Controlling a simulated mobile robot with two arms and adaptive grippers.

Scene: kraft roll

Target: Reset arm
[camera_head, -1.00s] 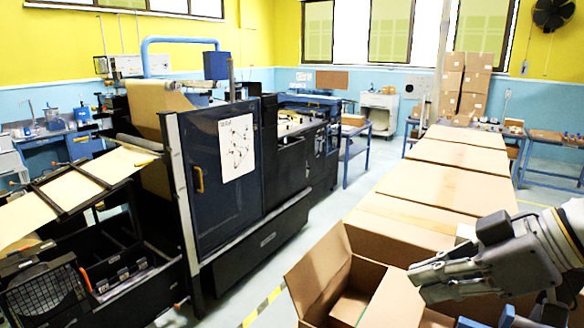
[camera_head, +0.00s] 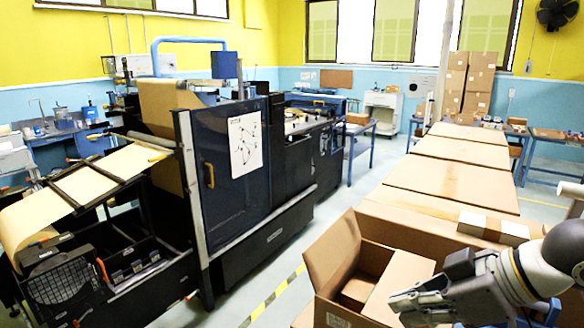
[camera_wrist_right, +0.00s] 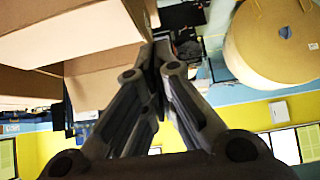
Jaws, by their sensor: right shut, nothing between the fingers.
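My right gripper (camera_head: 400,300) is at the lower right of the head view, beside the open cardboard box (camera_head: 335,250) and in front of the row of large cartons. In the right wrist view my right gripper (camera_wrist_right: 160,50) has its fingers together with nothing between them. Cardboard panels fill the upper left of that view, and a large kraft roll (camera_wrist_right: 250,45) shows at its upper right. My left gripper is in neither view.
A row of large closed cartons (camera_head: 450,183) runs back along the right, with a small box (camera_head: 493,228) on the nearest. A dark blue machine (camera_head: 235,180) stands left of centre. The floor with a yellow-black stripe (camera_head: 270,297) is clear between them.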

